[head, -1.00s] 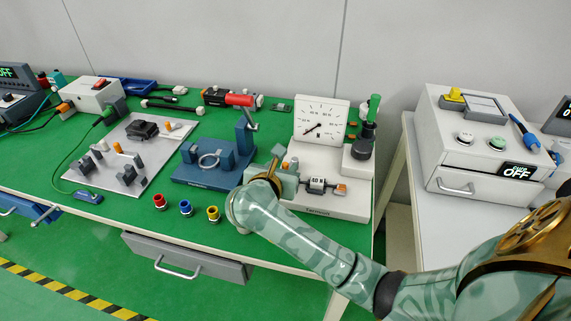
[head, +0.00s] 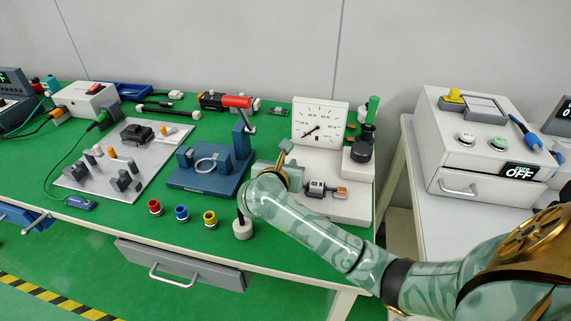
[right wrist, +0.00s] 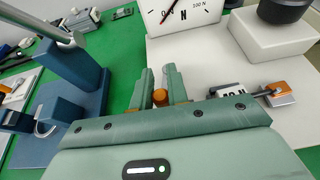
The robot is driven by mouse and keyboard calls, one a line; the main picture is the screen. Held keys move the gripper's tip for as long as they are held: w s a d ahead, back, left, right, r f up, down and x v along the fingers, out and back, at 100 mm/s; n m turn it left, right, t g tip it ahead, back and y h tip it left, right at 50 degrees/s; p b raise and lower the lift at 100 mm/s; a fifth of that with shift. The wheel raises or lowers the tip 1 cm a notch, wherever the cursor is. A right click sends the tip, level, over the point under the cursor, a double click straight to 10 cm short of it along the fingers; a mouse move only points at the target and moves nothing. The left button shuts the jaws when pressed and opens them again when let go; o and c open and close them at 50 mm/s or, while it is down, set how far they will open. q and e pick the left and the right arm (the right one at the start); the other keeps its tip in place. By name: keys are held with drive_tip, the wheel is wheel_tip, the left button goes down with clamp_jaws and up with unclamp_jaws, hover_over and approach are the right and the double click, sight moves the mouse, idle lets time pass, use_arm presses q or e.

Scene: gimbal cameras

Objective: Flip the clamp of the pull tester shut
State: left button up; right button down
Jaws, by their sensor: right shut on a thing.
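The pull tester has a white base (head: 351,210) and a dial gauge (head: 319,123) at the right end of the green bench. A small labelled block (head: 316,187) with an orange-ended piece (head: 341,191) sits on the base; it also shows in the right wrist view (right wrist: 281,91). My right gripper (head: 285,150) is over the tester's left side. In the right wrist view its two fingers (right wrist: 161,84) are close around a small orange knob (right wrist: 160,97), apparently the clamp's lever end. The rest of the clamp is hidden behind my gripper. My left gripper is out of view.
Red, blue and yellow rings (head: 181,212) and a pale cylinder (head: 242,229) lie near the front edge.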

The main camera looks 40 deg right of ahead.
drive_tip(key=shift+s+d+f+n+t+y, duration=0.1)
drive_tip(key=shift+s+f+n+t+y, duration=0.1)
drive_tip(key=shift+n+t+y, duration=0.15)
drive_tip(key=shift+s+d+r+n+t+y, duration=0.1)
drive_tip(key=shift+n+t+y, duration=0.3)
drive_tip(key=shift+n, duration=0.1)
drive_tip(key=shift+s+r+n+t+y, duration=0.1)
drive_tip(key=shift+n+t+y, duration=0.25)
drive_tip(key=shift+n, duration=0.1)
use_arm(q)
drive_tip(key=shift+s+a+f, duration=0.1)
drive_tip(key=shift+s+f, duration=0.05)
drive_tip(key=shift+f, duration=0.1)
use_arm(e)
drive_tip(key=c, duration=1.4)
unclamp_jaws()
drive_tip(key=shift+o, duration=0.2)
